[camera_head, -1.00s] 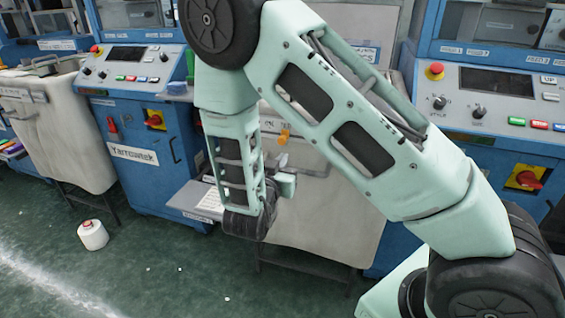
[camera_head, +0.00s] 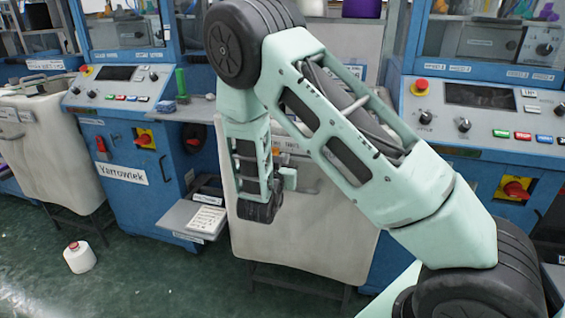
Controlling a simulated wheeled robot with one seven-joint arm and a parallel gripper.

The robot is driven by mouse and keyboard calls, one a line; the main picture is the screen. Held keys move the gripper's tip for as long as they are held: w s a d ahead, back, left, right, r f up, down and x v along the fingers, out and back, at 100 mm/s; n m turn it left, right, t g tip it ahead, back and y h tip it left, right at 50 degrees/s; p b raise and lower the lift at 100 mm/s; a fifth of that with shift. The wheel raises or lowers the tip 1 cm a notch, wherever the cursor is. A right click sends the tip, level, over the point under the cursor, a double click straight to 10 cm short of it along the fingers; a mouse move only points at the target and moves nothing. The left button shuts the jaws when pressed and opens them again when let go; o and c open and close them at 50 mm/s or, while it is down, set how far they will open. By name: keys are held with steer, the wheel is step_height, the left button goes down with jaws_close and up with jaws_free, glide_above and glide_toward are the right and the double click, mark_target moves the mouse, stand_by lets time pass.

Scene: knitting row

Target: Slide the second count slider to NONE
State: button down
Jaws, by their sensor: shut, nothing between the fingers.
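I cannot make out the second count slider or a NONE mark in this view; my arm covers part of the middle machine front. My gripper (camera_head: 304,185) is small and partly hidden behind my wrist, in front of the cream bin. It looks shut and empty. A faint label strip (camera_head: 290,150) shows above it, too small to read. A low grey shelf (camera_head: 178,216) left of my wrist carries a white printed card (camera_head: 207,220). I cannot tell whether my gripper touches anything.
Blue machines with control panels stand at left (camera_head: 118,84) and right (camera_head: 480,110). The cream bin (camera_head: 300,245) stands behind my wrist.

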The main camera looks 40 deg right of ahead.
steer(key=shift+w+a, duration=0.1)
steer(key=shift+w+a, duration=1)
steer(key=shift+w, duration=0.3)
steer(key=shift+w+a, duration=1)
steer(key=shift+w, duration=0.25)
steer(key=shift+w+a, duration=1)
steer(key=shift+w, duration=0.3)
steer(key=shift+s+d, duration=0.4)
steer(key=shift+s, duration=0.05)
steer(key=v, duration=0.8)
steer(key=shift+p, duration=0.45)
